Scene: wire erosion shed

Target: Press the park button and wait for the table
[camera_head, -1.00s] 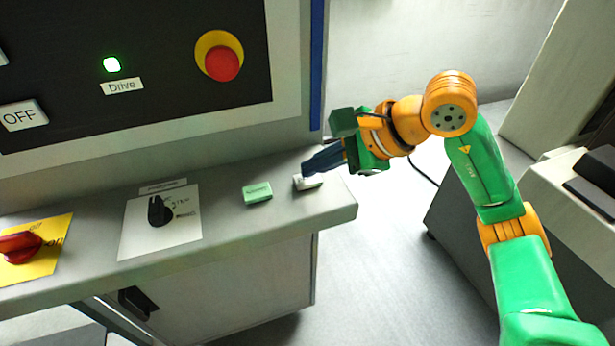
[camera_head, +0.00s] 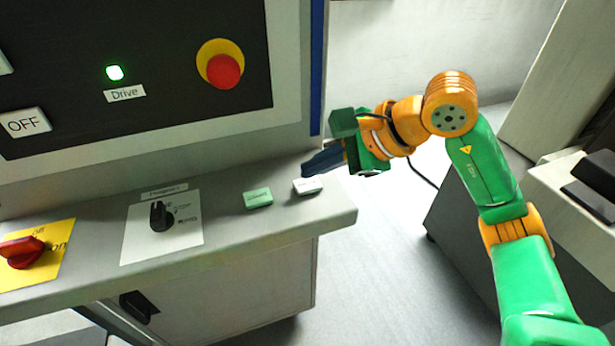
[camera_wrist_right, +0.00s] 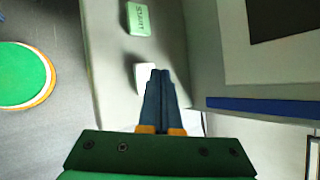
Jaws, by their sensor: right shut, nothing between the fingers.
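A white push button (camera_head: 308,186) sits near the right end of the grey console ledge; its lettering is too small to read. It also shows in the right wrist view (camera_wrist_right: 142,76), partly behind the fingertips. My right gripper (camera_head: 308,170) is shut and empty, its dark blue fingers just behind and above this button in the head view. In the right wrist view the closed fingertips (camera_wrist_right: 160,73) overlap the button's edge; contact cannot be told. No moving table can be made out. My left gripper is out of view.
A green button (camera_head: 258,198) lies left of the white one. The ledge also holds a black rotary knob (camera_head: 162,216) and a red switch (camera_head: 22,250). Above are a red emergency stop (camera_head: 223,71) and a lit green Drive lamp (camera_head: 114,73).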

